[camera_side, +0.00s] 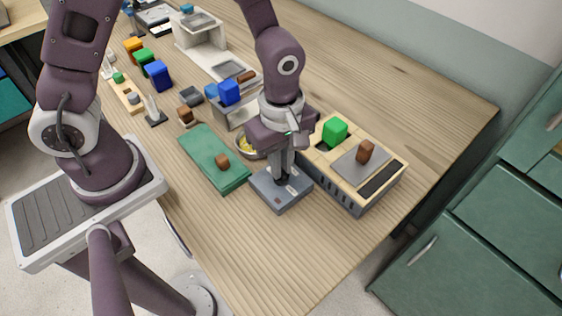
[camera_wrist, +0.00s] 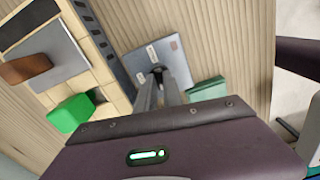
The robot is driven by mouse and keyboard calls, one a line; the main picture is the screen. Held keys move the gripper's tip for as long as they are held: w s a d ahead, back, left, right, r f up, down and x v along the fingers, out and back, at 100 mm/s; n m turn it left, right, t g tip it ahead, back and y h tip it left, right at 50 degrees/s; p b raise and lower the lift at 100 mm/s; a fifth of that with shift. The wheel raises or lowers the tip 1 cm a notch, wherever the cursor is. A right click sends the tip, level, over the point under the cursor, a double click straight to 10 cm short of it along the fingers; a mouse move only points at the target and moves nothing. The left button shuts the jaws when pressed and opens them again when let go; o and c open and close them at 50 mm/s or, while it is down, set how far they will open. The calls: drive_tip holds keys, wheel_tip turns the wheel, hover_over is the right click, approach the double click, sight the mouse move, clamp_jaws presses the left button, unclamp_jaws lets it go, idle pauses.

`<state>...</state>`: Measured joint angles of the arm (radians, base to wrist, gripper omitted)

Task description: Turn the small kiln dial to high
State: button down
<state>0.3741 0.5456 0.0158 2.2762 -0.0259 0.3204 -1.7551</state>
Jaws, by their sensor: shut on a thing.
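A low blue-grey box (camera_side: 284,192) stands on the table near its front edge. It also shows in the wrist view (camera_wrist: 182,72), with small pale marks on its top. My gripper (camera_side: 281,179) points straight down over this box, with its fingertips at the top face. In the wrist view the fingertips (camera_wrist: 158,73) are closed around a small dark dial (camera_wrist: 157,68) on the box. The fingers hide most of the dial, so I cannot tell which setting it points to.
Left is a green mat (camera_side: 205,150) with a brown cube (camera_side: 222,161). A bowl (camera_side: 246,147) stands close behind. The front table is clear.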

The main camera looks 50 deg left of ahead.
drive_tip(key=m, duration=1.2)
drive_tip(key=shift+m, duration=0.3)
drive_tip(key=m, duration=0.4)
drive_tip(key=shift+m, duration=0.3)
drive_tip(key=m, duration=0.4)
drive_tip(key=shift+m, duration=0.3)
drive_tip(key=m, duration=0.8)
drive_tip(key=shift+m, duration=2.1)
